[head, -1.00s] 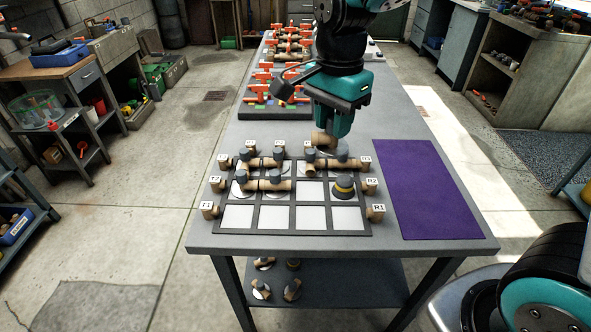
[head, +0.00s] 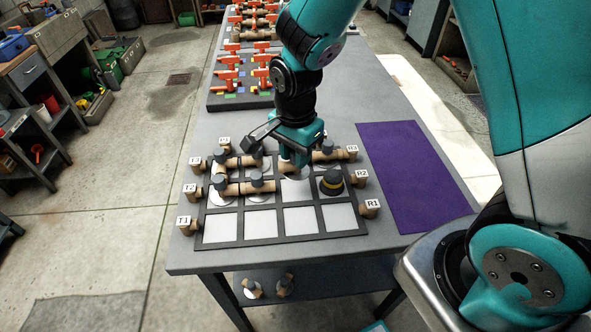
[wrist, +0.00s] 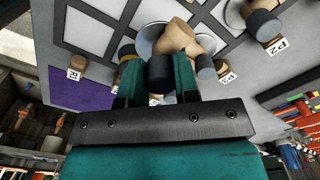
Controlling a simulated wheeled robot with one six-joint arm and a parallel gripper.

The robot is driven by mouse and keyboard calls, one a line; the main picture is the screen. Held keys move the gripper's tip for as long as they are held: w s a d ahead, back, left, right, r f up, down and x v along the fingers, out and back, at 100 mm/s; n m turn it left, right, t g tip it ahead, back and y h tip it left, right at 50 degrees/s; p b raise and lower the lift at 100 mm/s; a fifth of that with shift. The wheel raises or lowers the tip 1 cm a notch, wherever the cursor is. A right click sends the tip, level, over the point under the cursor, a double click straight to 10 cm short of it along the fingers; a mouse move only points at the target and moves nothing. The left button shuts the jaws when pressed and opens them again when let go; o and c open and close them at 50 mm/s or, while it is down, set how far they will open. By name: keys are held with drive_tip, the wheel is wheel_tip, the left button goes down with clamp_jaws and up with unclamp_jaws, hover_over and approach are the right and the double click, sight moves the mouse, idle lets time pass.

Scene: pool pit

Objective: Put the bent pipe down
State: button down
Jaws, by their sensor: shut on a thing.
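My gripper (head: 291,160) is shut on the bent pipe, low over the back part of the gridded board (head: 240,240). In the wrist view, the fingers (wrist: 157,88) hold the bent pipe (wrist: 174,36) by its dark end. The pipe is tan, with a white disc (wrist: 149,40) at its base. In the head view the gripper mostly hides the pipe, and a white disc (head: 297,172) shows under it in the third column. I cannot tell whether the pipe touches the board.
Joined tan pipes with grey caps (head: 241,188) fill cells to the left. A yellow-banded dark piece (head: 332,182) stands close on the right. The front row is empty. Labelled pipe ends such as R1 (head: 369,209) edge the board. A purple mat (head: 410,175) lies clear on the right.

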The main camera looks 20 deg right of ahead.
sight(296, 173)
drive_tip(key=shift+f, duration=2.85)
drive_tip(key=shift+f, duration=0.15)
drive_tip(key=c, duration=0.9)
unclamp_jaws()
drive_tip(key=shift+o, duration=0.2)
drive_tip(key=shift+n, duration=0.5)
drive_tip(key=r, duration=1.3)
drive_tip(key=shift+s+a+r+b, duration=0.15)
drive_tip(key=shift+s+b, duration=0.25)
drive_tip(key=s+a+r+n+y, duration=0.2)
drive_tip(key=s+r+n, duration=0.3)
drive_tip(key=s+n, duration=0.4)
drive_tip(key=s+a+r+n+y, duration=0.2)
drive_tip(key=s+r+n, duration=0.3)
drive_tip(key=s+n, duration=0.3)
drive_tip(key=shift+s+a+n, duration=0.15)
drive_tip(key=shift+s+n, duration=0.25)
drive_tip(key=shift+n, duration=0.5)
